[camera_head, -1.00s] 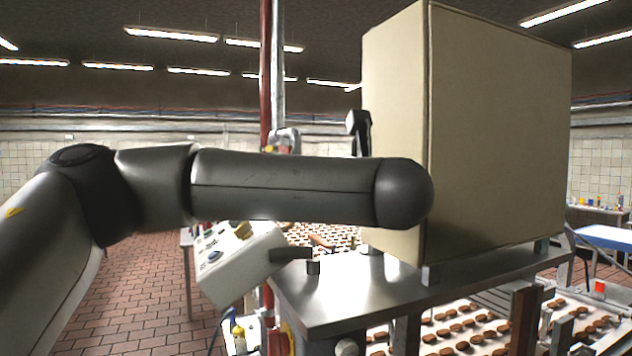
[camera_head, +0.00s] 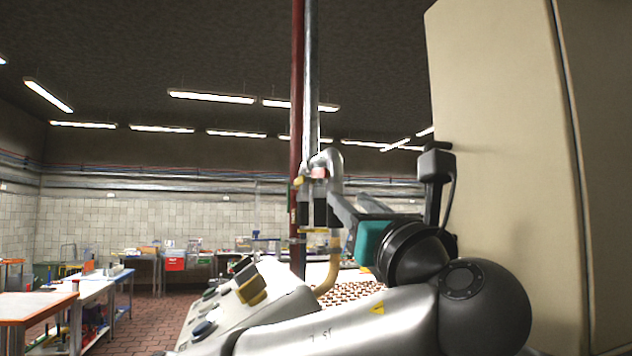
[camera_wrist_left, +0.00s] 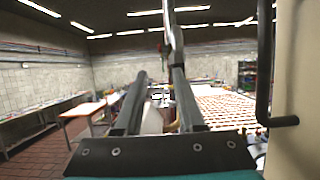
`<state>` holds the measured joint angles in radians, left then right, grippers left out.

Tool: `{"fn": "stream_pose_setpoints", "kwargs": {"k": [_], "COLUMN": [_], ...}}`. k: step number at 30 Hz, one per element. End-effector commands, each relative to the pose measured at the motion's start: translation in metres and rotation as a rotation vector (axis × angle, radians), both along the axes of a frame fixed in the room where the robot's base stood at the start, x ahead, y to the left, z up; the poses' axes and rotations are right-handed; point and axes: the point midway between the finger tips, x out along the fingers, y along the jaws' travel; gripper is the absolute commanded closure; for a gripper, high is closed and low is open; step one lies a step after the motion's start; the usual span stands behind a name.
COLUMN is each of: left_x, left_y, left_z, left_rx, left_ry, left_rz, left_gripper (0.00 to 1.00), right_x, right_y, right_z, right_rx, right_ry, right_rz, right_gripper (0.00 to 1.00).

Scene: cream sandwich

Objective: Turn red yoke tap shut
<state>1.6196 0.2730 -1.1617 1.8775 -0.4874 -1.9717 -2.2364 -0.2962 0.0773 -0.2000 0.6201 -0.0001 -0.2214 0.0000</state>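A small reddish part (camera_head: 318,173) sits at the curved silver pipe (camera_head: 334,162) beside the tall red pipe; it may be the red yoke tap, but it is too small to tell its handle position. My left gripper (camera_head: 332,204) reaches away from me toward this pipe, with its teal band behind the fingers. In the left wrist view, its two long dark fingers (camera_wrist_left: 160,75) stand apart with a gap between them, so it is open. The silver pipe (camera_wrist_left: 173,38) shows just beyond the fingertips there. Contact cannot be told. My right gripper is not in view.
A tall beige cabinet (camera_head: 500,130) stands close on the right, with a dark bracket (camera_head: 436,168) on its side. A tilted control box (camera_head: 225,305) with buttons is below the gripper. A conveyor of brown biscuits (camera_head: 355,290) lies behind. Work tables (camera_head: 35,305) stand at far left.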

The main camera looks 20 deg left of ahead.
Motion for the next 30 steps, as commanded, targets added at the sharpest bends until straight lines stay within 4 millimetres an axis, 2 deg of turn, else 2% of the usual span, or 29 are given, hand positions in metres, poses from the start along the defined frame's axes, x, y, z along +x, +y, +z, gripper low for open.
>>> {"fn": "stream_pose_setpoints", "kwargs": {"k": [3,6,18,24,30], "left_x": [0.016,0.033,0.094,0.107,0.109], "left_y": [0.013,0.024,0.065,0.073,0.074], "left_z": [0.011,0.020,0.050,0.054,0.054], "left_rx": [0.000,-0.001,0.000,0.001,0.000], "left_ry": [0.002,0.003,0.003,0.002,0.001], "left_rz": [0.006,0.007,0.004,0.002,0.000], "left_gripper": [0.61,0.61,0.61,0.61,0.61], "right_x": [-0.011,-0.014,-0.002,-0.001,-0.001], "right_y": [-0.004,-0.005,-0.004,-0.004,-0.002], "right_z": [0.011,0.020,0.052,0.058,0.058], "right_rx": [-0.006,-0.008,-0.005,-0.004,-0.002], "right_ry": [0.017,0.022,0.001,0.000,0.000], "right_rz": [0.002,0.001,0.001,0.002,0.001], "right_gripper": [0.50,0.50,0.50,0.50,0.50]}}
